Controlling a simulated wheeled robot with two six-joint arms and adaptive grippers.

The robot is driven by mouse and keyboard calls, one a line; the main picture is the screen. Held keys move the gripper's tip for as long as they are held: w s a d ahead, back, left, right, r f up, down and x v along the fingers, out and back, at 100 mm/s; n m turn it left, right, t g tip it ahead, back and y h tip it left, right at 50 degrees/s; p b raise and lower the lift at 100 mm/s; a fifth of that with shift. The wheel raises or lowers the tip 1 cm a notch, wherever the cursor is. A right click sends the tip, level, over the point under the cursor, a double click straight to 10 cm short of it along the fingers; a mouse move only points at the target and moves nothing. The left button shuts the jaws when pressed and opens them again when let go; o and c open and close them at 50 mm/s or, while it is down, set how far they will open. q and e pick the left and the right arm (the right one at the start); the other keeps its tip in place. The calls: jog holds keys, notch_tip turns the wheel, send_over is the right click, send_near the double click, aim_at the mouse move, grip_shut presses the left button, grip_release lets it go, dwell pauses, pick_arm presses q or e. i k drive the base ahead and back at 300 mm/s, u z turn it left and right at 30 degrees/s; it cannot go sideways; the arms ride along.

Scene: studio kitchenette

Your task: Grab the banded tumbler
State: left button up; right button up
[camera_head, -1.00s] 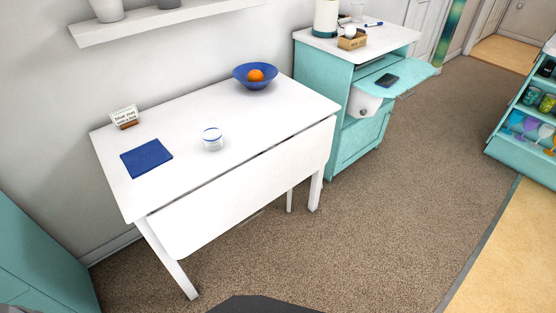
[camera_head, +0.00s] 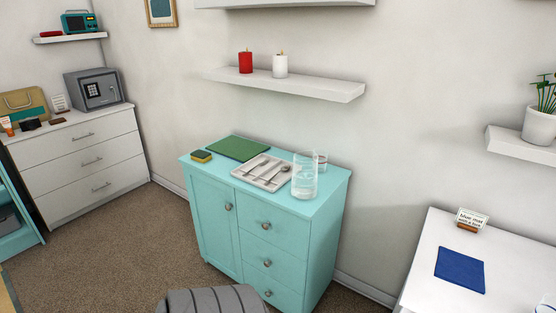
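The banded tumbler (camera_head: 545,309) is cut off at the bottom right corner of the head view; only a bit of its clear side and blue rim band shows. It stands on the white table (camera_head: 425,262), to the right of a dark blue mat (camera_head: 460,270). A small sign (camera_head: 472,218) stands behind the mat; its text is only partly readable. Neither of my grippers is in view.
A teal cabinet (camera_head: 230,248) stands mid-view, bearing a cutlery tray (camera_head: 243,170), a glass pitcher (camera_head: 305,178), a green board (camera_head: 238,147) and a sponge (camera_head: 201,156). A white dresser (camera_head: 75,160) with a safe (camera_head: 98,90) is at left. Carpet lies open between.

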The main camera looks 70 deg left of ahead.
aim_at(322, 153)
jog(key=u, duration=2.95)
jog(key=i, duration=1.45)
jog(key=z, duration=1.2)
